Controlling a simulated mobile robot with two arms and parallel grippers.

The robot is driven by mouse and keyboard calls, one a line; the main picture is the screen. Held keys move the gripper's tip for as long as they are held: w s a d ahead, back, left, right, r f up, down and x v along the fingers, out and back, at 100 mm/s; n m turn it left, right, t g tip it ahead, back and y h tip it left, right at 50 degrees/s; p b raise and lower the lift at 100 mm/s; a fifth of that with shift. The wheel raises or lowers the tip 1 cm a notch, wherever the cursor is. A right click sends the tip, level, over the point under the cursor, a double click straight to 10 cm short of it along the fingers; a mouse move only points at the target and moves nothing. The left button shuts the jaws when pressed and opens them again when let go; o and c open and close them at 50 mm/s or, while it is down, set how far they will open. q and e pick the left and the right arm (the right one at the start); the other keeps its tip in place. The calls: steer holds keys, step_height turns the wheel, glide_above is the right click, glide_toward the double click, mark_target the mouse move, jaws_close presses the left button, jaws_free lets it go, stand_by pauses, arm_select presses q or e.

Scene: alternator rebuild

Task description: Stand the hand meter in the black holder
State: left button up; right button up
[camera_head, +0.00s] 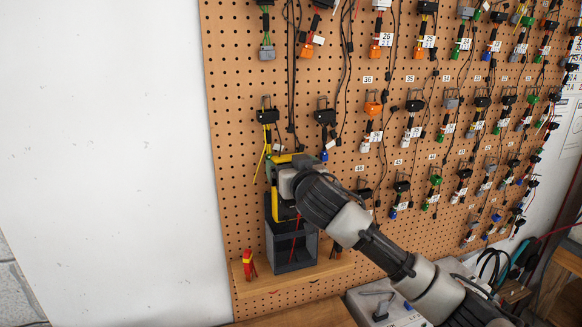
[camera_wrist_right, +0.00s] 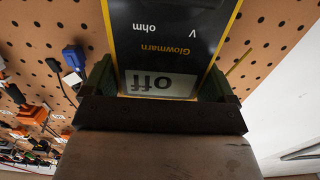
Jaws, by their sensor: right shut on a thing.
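The hand meter, black with yellow edges (camera_head: 284,209), is upright at the black holder (camera_head: 292,252). My right gripper (camera_head: 292,166) is shut on its upper part. In the right wrist view the meter's dark face (camera_wrist_right: 170,35) shows between the two fingers (camera_wrist_right: 160,90), with its "off" display close to the gripper. The holder stands on a small wooden shelf against the pegboard. The meter's lower end is at the holder's top; I cannot tell whether it is inside or just above. My left gripper is not in view.
A red and yellow item (camera_head: 249,265) stands on the wooden shelf (camera_head: 290,275) left of the holder. The pegboard (camera_head: 235,150) carries several hanging connectors and cables, some close to my right gripper. A grey box (camera_head: 385,305) sits below right. The left wall is bare.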

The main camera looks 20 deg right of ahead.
mark_target(293, 202)
steer(key=shift+f+b, duration=0.7)
steer(key=shift+f, duration=0.25)
steer(key=shift+f, duration=0.25)
steer(key=shift+f+b, duration=0.6)
steer(key=shift+f, duration=0.05)
steer(key=shift+f, duration=0.35)
steer(key=shift+f+b, duration=0.4)
steer(key=shift+b, duration=0.15)
steer(key=shift+f+b, duration=0.3)
steer(key=shift+f, duration=0.1)
steer(key=shift+f+b, duration=0.55)
steer(key=shift+f, duration=0.2)
steer(key=shift+f, duration=0.25)
steer(key=shift+f+b, duration=0.7)
steer(key=shift+f, duration=0.15)
